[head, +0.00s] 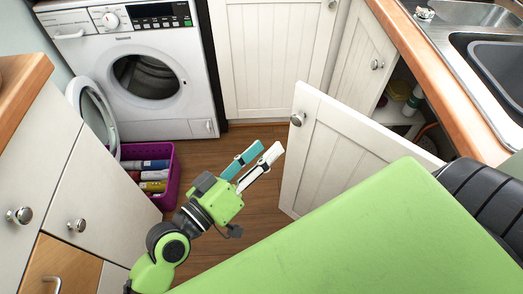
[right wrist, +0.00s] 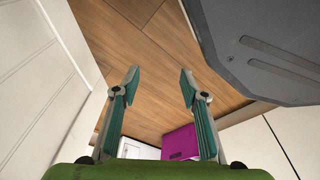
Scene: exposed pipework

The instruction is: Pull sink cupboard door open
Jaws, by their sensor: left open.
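The white panelled sink cupboard door (head: 345,160) stands swung out from the cupboard under the sink, with a round knob (head: 297,119) near its upper free corner. Behind it the cupboard's dark inside shows bottles (head: 413,100). My left gripper (head: 263,160) is open and empty, over the floor to the left of the door's free edge, apart from it. My right gripper (right wrist: 158,82) is open and empty above the wooden floor. A white panelled surface, probably the door, is at its left (right wrist: 40,80) in the right wrist view.
A washing machine (head: 160,95) has its round door open at the back left. A purple basket (head: 170,190) of containers stands on the floor at left. Wood-topped cabinets (head: 50,150) line the left. The sink (head: 490,60) is at upper right. Floor is free between.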

